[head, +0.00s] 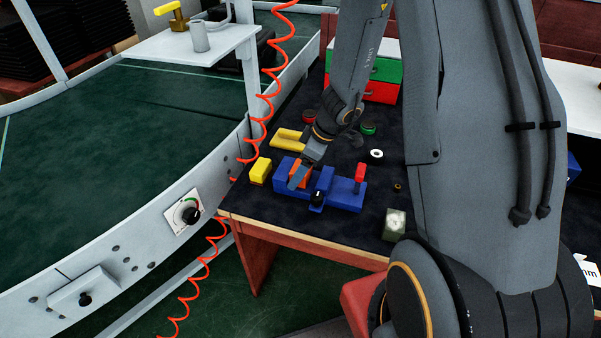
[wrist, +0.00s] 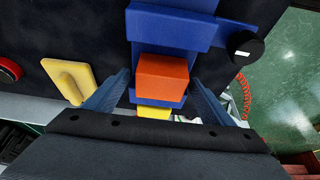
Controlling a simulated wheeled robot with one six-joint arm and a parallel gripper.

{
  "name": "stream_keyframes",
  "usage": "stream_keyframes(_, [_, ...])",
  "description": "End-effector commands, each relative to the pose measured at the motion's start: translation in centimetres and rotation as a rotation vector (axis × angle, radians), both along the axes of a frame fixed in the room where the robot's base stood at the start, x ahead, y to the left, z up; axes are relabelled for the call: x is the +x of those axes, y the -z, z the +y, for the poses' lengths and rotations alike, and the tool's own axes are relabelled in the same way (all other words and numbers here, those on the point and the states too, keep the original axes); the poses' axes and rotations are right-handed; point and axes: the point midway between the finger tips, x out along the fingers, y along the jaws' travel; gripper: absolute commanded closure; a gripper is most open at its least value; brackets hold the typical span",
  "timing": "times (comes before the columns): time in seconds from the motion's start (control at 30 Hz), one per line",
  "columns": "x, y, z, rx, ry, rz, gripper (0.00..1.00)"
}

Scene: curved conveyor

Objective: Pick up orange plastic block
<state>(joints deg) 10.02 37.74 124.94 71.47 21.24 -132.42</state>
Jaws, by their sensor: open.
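The orange block (wrist: 162,78) sits on a blue fixture (wrist: 175,25) in the wrist view, between the two fingers of my gripper (wrist: 158,95). The fingers are open, one on each side, with a visible gap to the block on both sides. In the head view my gripper (head: 297,180) reaches down over the blue fixture (head: 345,192) on the dark table. The orange block (head: 294,173) is partly hidden there behind a finger.
A yellow block (head: 260,171) lies left of the fixture, and a yellow piece (head: 286,139) behind it. The green conveyor (head: 150,115) curves along the left.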

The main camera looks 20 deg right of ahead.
Motion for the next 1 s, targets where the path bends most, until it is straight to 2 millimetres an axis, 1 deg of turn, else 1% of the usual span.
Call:
stream_keyframes(0.07, [0.0,0.0,0.0,0.0,0.0,0.0,0.23])
stream_keyframes(0.17, [0.0,0.0,0.0,0.0,0.0,0.0,0.39])
stream_keyframes(0.3, [0.0,0.0,0.0,0.0,0.0,0.0,0.62])
stream_keyframes(0.33, [0.0,0.0,0.0,0.0,0.0,0.0,0.67])
stream_keyframes(0.37, [0.0,-0.1,0.0,0.0,0.0,0.0,0.7])
stream_keyframes(0.67, [0.0,-0.3,0.0,0.0,-0.001,-0.002,0.7])
stream_keyframes(0.87, [0.1,-1.9,0.0,0.001,-0.001,-0.004,0.7])
stream_keyframes(1.0, [0.1,-3.7,0.0,0.0,-0.002,-0.005,0.7])
